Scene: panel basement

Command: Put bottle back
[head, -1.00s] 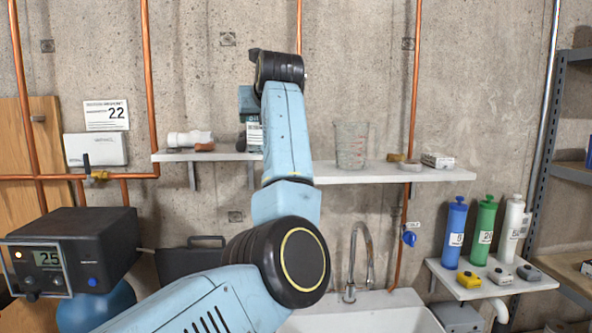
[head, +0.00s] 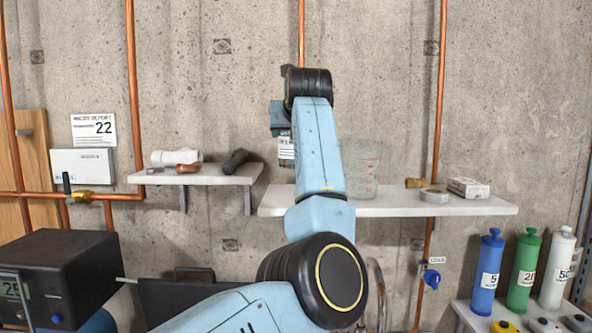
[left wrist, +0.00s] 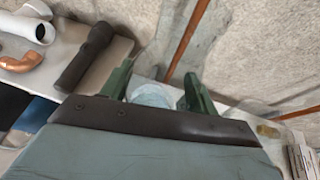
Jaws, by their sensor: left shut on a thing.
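My left gripper shows in the left wrist view (left wrist: 156,92), its two green fingers shut on a pale bluish-white round thing, the bottle (left wrist: 151,95), seen end-on. In the head view my left forearm hides most of the gripper and bottle. A white printed label (head: 287,148) shows at the forearm's left edge, probably on the bottle. It appears in front of the left end of the right wall shelf (head: 440,206); I cannot tell whether the bottle touches the shelf. A blue bottle (head: 487,275), green bottle (head: 524,272) and white bottle (head: 556,268) stand at the lower right.
A clear beaker (head: 362,165), cork, tape roll (head: 434,195) and small box (head: 467,187) stand on the right shelf. The left shelf (head: 215,179) holds a white pipe fitting (head: 175,157), copper elbow and dark flashlight (head: 235,161). A copper pipe (head: 436,120) runs up the wall.

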